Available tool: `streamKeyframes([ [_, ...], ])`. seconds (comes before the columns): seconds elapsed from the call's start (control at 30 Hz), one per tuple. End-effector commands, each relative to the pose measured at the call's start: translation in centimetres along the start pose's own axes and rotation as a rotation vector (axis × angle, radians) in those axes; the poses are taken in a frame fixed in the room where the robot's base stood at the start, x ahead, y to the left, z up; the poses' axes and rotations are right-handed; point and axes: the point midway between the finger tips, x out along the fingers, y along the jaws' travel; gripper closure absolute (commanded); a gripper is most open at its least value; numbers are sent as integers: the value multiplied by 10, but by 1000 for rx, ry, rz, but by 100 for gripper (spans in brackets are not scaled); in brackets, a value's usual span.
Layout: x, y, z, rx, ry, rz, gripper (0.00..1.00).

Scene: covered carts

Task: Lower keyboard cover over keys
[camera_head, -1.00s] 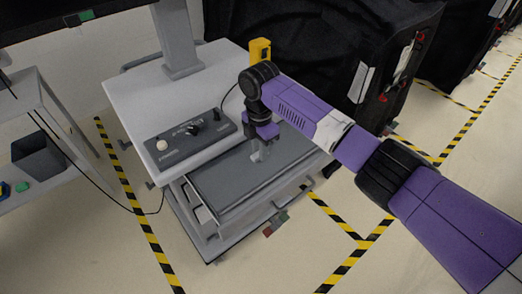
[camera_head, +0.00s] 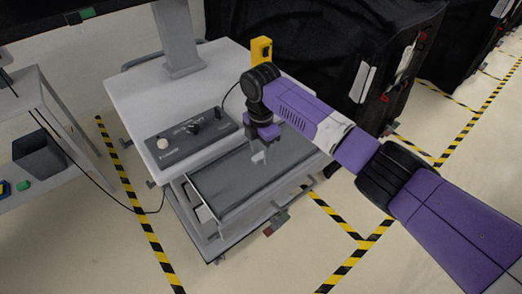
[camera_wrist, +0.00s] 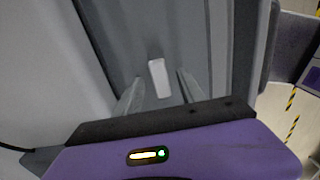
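The keyboard cover (camera_head: 225,184) is a flat dark grey panel on the front tray of the grey cart (camera_head: 128,92). It looks flat or nearly so, and no keys show. My gripper (camera_head: 259,157) points down over the panel's middle. In the wrist view, the two fingers of my gripper (camera_wrist: 160,92) are apart, with the grey panel (camera_wrist: 135,40) beyond them. A small pale tab (camera_wrist: 158,78) shows between the fingers, and they do not appear closed on it. Whether the fingertips touch the panel cannot be told.
A control panel (camera_head: 190,140) with a white trackball and a dark joystick lies behind the cover. A yellow box (camera_head: 260,50) stands at the cart's back edge. Black draped carts (camera_head: 320,40) stand behind right. A grey shelf (camera_head: 60,165) stands left.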

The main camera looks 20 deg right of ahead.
Motion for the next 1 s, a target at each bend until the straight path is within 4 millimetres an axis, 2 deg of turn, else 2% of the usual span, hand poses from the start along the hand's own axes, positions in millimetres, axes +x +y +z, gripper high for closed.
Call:
streamKeyframes([
  [0.17, -6, 1, 0, 0, 0, 2, 53],
  [0.6, -69, 1, 0, -1, 0, 2, 53],
  [0.77, -77, 0, 0, 0, 0, 0, 53],
  [1.0, -78, 0, 0, 0, 0, 0, 53],
])
